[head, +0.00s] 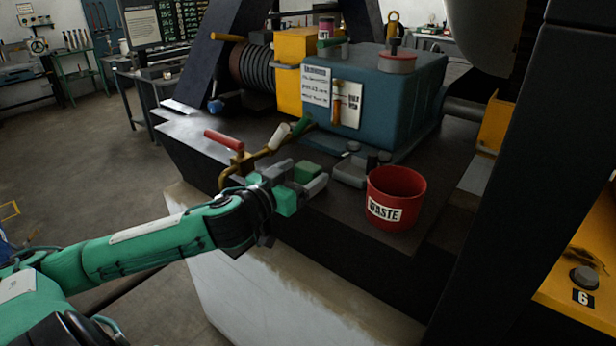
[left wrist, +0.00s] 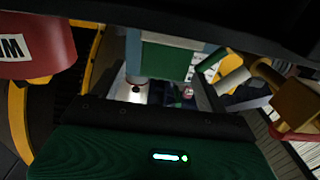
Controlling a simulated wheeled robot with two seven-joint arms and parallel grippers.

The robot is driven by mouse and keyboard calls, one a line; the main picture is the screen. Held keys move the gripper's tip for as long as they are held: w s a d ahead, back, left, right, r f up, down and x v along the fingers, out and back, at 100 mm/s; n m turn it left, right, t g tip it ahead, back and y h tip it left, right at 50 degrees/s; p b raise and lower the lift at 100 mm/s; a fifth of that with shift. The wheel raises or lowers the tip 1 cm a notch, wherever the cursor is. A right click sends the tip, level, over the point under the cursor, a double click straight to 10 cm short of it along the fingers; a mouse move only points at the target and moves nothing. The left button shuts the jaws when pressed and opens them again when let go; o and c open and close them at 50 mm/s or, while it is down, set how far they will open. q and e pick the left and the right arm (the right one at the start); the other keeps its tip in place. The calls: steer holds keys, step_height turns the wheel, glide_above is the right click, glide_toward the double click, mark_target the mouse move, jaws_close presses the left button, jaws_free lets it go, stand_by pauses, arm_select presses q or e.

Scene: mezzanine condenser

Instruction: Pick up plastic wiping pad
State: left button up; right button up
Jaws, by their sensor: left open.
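A green block, which looks like the plastic wiping pad (head: 308,171), is at the front of the dark machine deck in the head view. My left gripper (head: 303,178) is open, its grey fingers reaching in from the left around or just in front of the pad. I cannot tell whether they touch it. In the left wrist view a green block (left wrist: 166,61) shows in the upper middle, likely the same pad. Its far side is hidden. My right gripper is not in view.
A red WASTE bucket (head: 396,198) stands close right of the gripper. A brass pipe with a red-handled valve (head: 224,140) rises just left of it. Small grey fittings (head: 350,170) and a blue box (head: 385,95) stand behind. The deck's front edge lies below the gripper.

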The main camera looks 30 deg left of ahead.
mark_target(313, 164)
arm_select(q)
steer(key=w, duration=0.1)
steer(key=w+p, duration=0.2)
steer(key=shift+a+r, duration=0.1)
steer(key=shift+r, duration=0.15)
steer(key=shift+w+f+p, duration=0.2)
steer(key=shift+w+p, duration=0.1)
steer(key=shift+w, duration=0.6)
steer(key=shift+c, duration=1)
steer(key=c, duration=0.9)
